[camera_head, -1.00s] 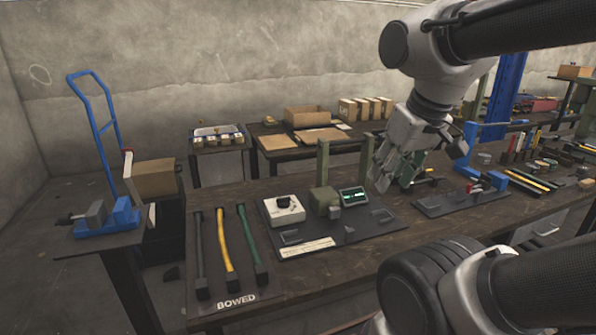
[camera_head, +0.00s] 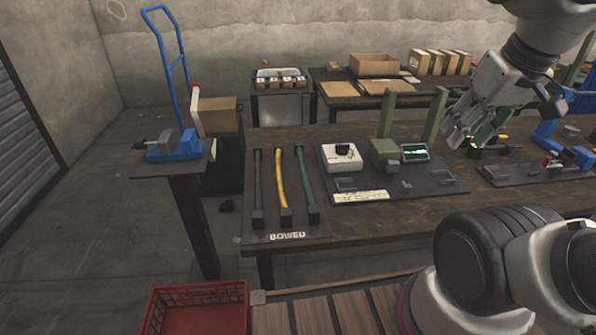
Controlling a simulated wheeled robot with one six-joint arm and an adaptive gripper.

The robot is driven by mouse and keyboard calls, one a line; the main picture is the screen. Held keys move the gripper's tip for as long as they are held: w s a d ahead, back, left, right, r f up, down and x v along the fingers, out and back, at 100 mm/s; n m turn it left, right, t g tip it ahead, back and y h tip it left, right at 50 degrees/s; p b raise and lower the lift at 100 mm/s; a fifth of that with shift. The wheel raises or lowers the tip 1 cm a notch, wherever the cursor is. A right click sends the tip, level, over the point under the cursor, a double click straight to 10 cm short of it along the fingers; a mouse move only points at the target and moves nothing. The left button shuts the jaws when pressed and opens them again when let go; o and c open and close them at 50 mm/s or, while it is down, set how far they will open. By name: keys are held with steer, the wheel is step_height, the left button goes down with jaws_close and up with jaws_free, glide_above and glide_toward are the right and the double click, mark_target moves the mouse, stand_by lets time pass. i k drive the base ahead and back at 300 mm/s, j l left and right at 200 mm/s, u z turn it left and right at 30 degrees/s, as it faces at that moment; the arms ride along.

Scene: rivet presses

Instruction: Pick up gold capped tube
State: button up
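I cannot make out a gold capped tube for certain. A small gold-coloured spot (camera_head: 265,63) shows at a low tray (camera_head: 281,72) on the small back table, too small to identify. My gripper (camera_head: 468,140) hangs above the right part of the main bench, pointing down and left, beside the green posts of a press (camera_head: 385,150). Dark green shows between or behind its fingers. I cannot tell whether they are apart or hold anything.
The main bench (camera_head: 370,228) carries a board with black, yellow and green bars (camera_head: 283,190) marked "BOWED". A red crate (camera_head: 190,287) is at the bottom. A blue-framed fixture (camera_head: 176,140) stands left. Cardboard boxes (camera_head: 375,64) stand behind.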

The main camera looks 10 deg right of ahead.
mark_target(286, 214)
steer(key=z, duration=3.5)
steer(key=u, duration=3.9)
steer(key=i+j, duration=0.1)
steer(key=j, duration=0.3)
steer(key=i+j, duration=0.1)
steer(key=j, duration=0.35)
steer(key=u, duration=0.05)
